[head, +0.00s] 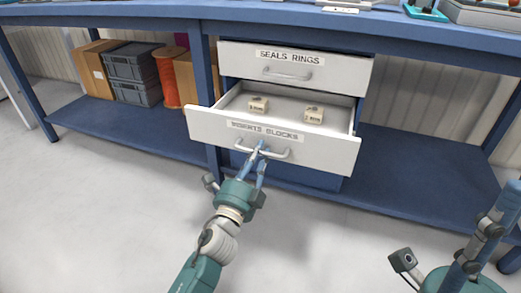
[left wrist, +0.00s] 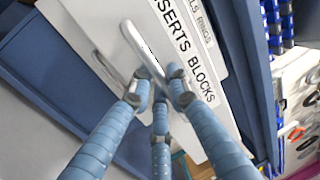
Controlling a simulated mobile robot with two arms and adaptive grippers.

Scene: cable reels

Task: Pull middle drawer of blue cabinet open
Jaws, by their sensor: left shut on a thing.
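The blue cabinet (head: 330,183) hangs under the workbench. Its drawer labelled "INSERTS BLOCKS" (head: 320,152) stands pulled out, with its inside showing. My left gripper (head: 258,150) is shut on this drawer's handle (head: 282,155), near the middle of the front. In the left wrist view, the blue fingers (left wrist: 158,92) close around the handle (left wrist: 140,48). The upper drawer "SEALS RINGS" (head: 345,72) is closed. My right gripper (head: 485,235) is at the lower right, partly cut off, away from the cabinet.
The workbench's blue lower shelf (head: 420,175) runs on both sides of the cabinet. Grey crates (head: 133,65), cardboard boxes (head: 92,68) and an orange reel (head: 170,75) stand on it at left. The floor in front (head: 90,200) is clear.

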